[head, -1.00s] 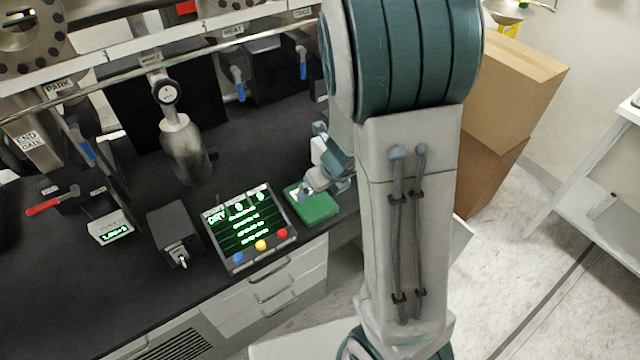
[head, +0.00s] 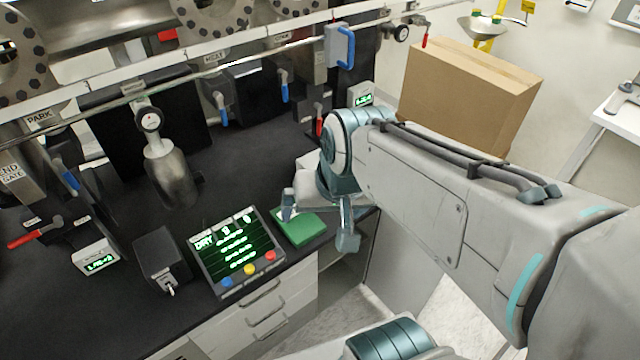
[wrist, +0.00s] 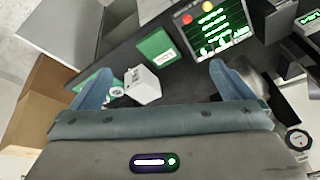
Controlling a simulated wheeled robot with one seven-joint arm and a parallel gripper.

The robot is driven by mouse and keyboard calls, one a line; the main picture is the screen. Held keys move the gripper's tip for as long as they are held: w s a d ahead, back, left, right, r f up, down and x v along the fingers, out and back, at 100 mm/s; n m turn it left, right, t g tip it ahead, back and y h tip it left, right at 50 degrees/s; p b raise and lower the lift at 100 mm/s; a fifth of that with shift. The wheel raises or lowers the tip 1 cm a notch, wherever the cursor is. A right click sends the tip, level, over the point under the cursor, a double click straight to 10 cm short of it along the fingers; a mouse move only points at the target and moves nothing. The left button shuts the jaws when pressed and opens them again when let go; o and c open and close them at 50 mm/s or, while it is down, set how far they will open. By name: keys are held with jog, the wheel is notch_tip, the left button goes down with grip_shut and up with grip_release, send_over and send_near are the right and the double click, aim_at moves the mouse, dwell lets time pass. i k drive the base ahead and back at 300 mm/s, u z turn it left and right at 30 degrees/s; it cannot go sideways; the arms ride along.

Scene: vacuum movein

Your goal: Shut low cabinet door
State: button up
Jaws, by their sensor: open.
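The low cabinet door is a plain grey panel (head: 402,258). It stands open, out from the right end of the dark counter, partly hidden behind my arm. The shadowed cabinet opening (head: 342,272) shows to its left, beside the drawers. In the wrist view the door (wrist: 62,32) is at the top left. My gripper (head: 318,222) is open and empty above the counter's front right corner, apart from the door. In the wrist view its blue fingers (wrist: 162,86) are spread wide, with a white device (wrist: 144,86) showing between them.
A green pad (head: 300,228) and a lit control panel (head: 238,252) lie near the counter's front edge. White drawers (head: 268,310) are below. A cardboard box (head: 465,95) stands behind my arm. A rail with levers runs above the counter. Pale floor is clear beyond the door.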

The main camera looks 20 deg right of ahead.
aim_at(400, 273)
jog(key=u, duration=3.15)
jog(key=k, duration=2.85)
jog(key=z, duration=1.55)
